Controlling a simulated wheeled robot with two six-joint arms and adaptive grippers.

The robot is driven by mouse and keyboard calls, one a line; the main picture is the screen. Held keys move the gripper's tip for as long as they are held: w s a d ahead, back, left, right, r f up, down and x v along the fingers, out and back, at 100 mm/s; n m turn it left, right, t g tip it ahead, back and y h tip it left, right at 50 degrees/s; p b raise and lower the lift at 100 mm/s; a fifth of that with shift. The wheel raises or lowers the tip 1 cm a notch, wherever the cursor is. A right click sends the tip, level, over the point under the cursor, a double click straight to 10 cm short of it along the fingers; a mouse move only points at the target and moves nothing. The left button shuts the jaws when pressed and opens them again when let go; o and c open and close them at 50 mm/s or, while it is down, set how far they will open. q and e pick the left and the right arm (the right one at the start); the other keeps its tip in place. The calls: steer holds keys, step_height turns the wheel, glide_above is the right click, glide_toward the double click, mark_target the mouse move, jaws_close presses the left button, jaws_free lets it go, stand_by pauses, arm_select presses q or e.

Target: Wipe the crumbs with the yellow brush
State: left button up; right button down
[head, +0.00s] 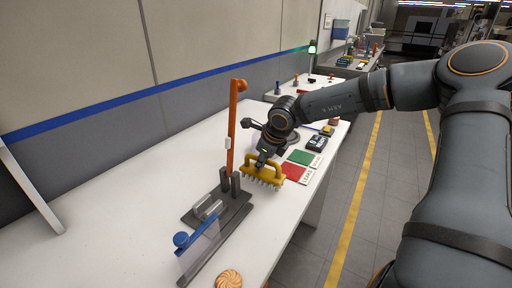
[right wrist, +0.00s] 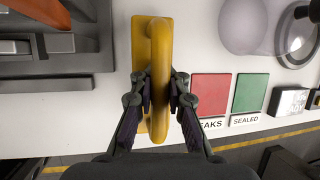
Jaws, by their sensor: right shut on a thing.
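The yellow brush (head: 278,175) is in the head view over the white table, with its pale bristles pointing down. My right gripper (head: 264,158) is shut on its handle from above. In the right wrist view the brush (right wrist: 160,35) stands between the two fingers of the gripper (right wrist: 160,90), which close on the handle from both sides. I cannot tell whether the bristles touch the table. I cannot make out any crumbs. My left gripper is not in view.
A dark fixture (head: 238,207) with an upright orange lever (head: 235,110) stands close left of the brush. Red (head: 293,172) and green (head: 301,157) pads lie to its right. A round biscuit (head: 229,280) lies at the front. Bare tabletop (head: 130,190) extends left.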

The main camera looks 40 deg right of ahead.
steer(key=shift+p+v, duration=0.4)
steer(key=shift+v, duration=0.65)
steer(key=shift+w+d+r, duration=0.1)
steer(key=shift+w+r, duration=0.05)
steer(key=shift+r, duration=0.3)
steer(key=shift+w+r+p, duration=0.2)
steer(key=shift+r+p, duration=0.4)
steer(key=shift+s+r+p, duration=0.15)
steer(key=shift+r+p, duration=0.2)
steer(key=shift+r, duration=0.45)
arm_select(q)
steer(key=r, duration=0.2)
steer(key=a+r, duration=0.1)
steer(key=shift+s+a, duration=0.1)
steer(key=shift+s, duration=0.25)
arm_select(e)
steer(key=shift+f, duration=0.1)
